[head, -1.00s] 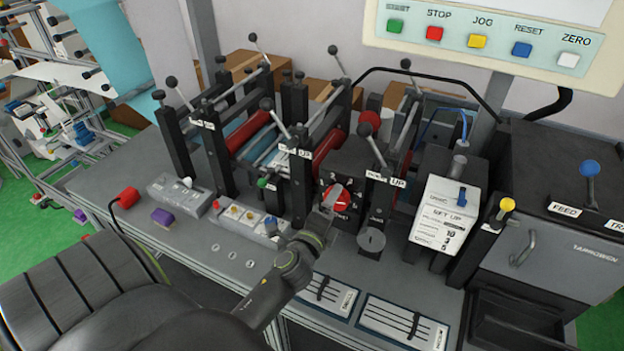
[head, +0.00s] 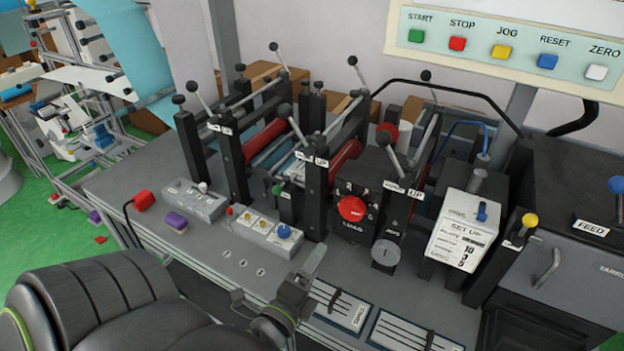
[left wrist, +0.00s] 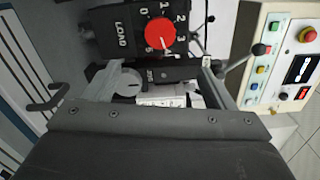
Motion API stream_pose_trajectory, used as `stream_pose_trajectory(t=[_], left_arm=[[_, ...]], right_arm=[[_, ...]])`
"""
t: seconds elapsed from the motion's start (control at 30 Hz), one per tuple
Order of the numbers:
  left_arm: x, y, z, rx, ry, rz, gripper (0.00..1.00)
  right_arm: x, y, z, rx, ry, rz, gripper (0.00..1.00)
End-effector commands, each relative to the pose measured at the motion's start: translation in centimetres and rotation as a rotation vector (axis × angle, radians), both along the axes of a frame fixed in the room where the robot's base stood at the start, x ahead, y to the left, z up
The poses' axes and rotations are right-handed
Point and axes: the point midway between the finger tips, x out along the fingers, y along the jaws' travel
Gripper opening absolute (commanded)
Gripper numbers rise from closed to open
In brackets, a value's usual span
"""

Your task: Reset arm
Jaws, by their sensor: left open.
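My left gripper (head: 312,262) is in front of the machine bench, above its front edge, with its arm folded in from the lower left. It is open and holds nothing. In the left wrist view its two fingers (left wrist: 158,78) stand apart, with a grey round disc and a white plate behind them. The red load knob (head: 352,208) is behind and above the gripper, clear of it. The knob also shows in the left wrist view (left wrist: 159,33), on a black box marked LOAD with numbers around it. My right gripper is not in view.
The grey bench (head: 215,255) carries black posts with levers, a control box with a blue knob (head: 284,231) and a white set-up box (head: 461,228). Tool trays (head: 398,335) lie at its front edge. A button panel (head: 500,45) hangs at the upper right. Green floor lies left.

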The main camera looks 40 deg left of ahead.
Motion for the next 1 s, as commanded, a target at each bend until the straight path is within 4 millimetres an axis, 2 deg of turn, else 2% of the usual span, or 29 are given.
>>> stream_pose_trajectory(t=[0.67, 0.83, 1.0], left_arm=[[-0.2, 0.2, 0.0, -0.019, 0.004, 0.012, 0.78], [-0.7, 2.4, -0.7, -0.207, 0.036, 0.116, 0.78], [-2.3, 5.0, -2.7, -0.551, 0.107, 0.301, 0.78]], right_arm=[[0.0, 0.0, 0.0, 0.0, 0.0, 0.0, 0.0], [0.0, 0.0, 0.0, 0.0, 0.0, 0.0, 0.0], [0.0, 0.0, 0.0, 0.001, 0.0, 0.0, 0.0]])
